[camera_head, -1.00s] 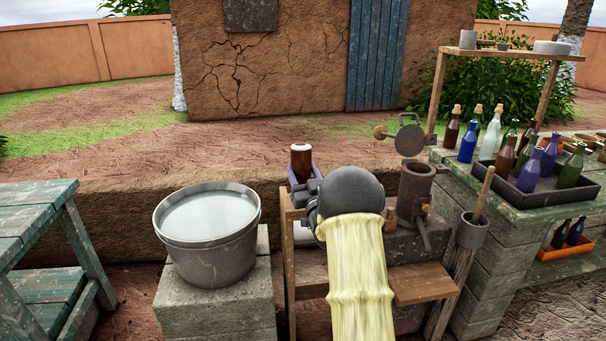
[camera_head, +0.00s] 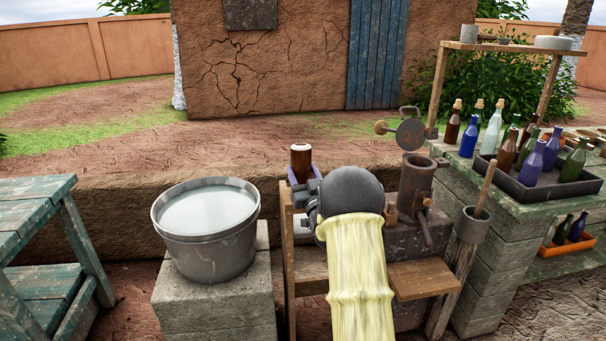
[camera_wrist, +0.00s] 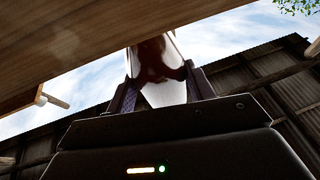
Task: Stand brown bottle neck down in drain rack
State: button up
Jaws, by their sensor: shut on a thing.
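A brown bottle (camera_head: 301,161) stands roughly upright in my gripper (camera_head: 302,176) in the head view, with its broad pale end up. In the wrist view the brown bottle (camera_wrist: 160,65) shows between the two fingers, with a pale band on it. My gripper (camera_wrist: 162,90) is shut on it. My round wrist and yellow-sleeved arm hide what lies below the bottle. A wooden frame (camera_head: 288,265) stands under and beside my arm, mostly hidden. I cannot tell for certain whether it is the drain rack.
A bucket of water (camera_head: 205,225) stands on a block at left. At right are a rusty cylinder (camera_head: 414,185), a black tray (camera_head: 520,182) of several bottles on a counter, and an orange crate (camera_head: 566,246) below. A wooden board (camera_wrist: 90,40) crosses the wrist view close by.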

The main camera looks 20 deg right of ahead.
jog(key=shift+f+b, duration=1.2)
jog(key=shift+f, duration=0.05)
jog(key=o, duration=1.1)
jog(key=shift+r, duration=0.1)
jog(key=shift+o, duration=0.2)
jog(key=shift+s, duration=0.1)
jog(key=v, duration=1.7)
jog(key=shift+s, duration=0.1)
